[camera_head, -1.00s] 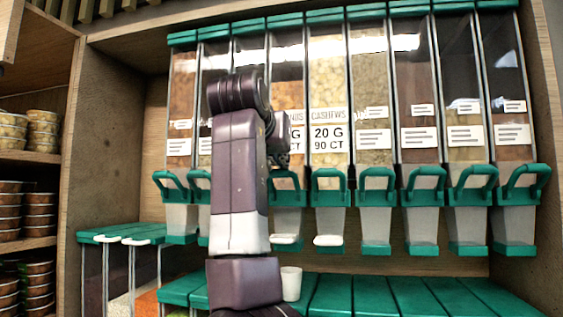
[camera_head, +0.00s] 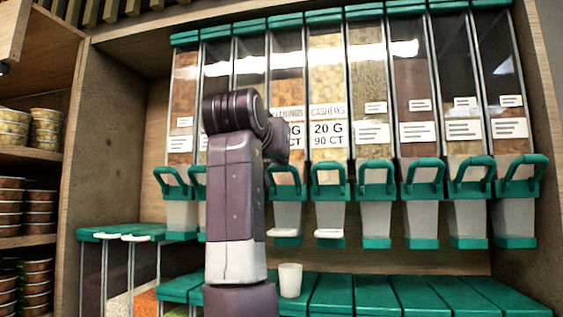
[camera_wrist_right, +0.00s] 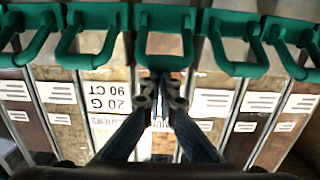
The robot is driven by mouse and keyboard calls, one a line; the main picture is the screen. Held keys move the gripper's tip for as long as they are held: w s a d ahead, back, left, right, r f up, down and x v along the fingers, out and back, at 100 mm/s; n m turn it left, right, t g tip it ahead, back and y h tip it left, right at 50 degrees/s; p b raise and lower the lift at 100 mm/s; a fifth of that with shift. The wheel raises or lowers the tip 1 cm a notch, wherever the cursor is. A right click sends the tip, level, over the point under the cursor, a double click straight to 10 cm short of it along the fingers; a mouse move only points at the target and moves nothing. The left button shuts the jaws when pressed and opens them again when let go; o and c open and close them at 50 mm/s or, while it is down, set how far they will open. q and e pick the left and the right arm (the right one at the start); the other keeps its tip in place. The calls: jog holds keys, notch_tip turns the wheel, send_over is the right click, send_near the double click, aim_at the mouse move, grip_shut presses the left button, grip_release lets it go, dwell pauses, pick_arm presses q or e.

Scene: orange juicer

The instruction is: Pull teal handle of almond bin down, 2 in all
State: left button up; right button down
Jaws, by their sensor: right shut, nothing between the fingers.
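The almond bin (camera_head: 286,92) has a partly covered label and stands just left of the cashew bin in the head view. Its teal handle (camera_head: 287,193) is a raised loop above a pale chute; it is at the centre in the right wrist view (camera_wrist_right: 165,21). My right gripper (camera_wrist_right: 161,90) is shut and empty, with its fingertips close to the loop's bar in front of the almond bin. Whether they touch the bar is unclear. In the head view my right arm covers most of the gripper. My left gripper is out of view.
The cashew bin (camera_head: 327,84) and other bins with similar teal handles stand close on both sides. A white cup (camera_head: 290,280) stands on the teal lids (camera_head: 330,293) below the almond chute. Shelves with stacked tubs (camera_head: 42,128) are at the left.

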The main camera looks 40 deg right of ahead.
pick_arm(q)
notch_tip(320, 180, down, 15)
jog(key=b, duration=1.4)
pick_arm(e)
notch_tip(320, 180, down, 7)
jog(key=s+a+t+h, duration=0.1)
jog(key=a+t+h, duration=0.1)
jog(key=t+h, duration=0.1)
jog(key=shift+s+a+t+h, duration=0.15)
jog(key=shift+s+t+h, duration=0.25)
jog(key=shift+h, duration=0.3)
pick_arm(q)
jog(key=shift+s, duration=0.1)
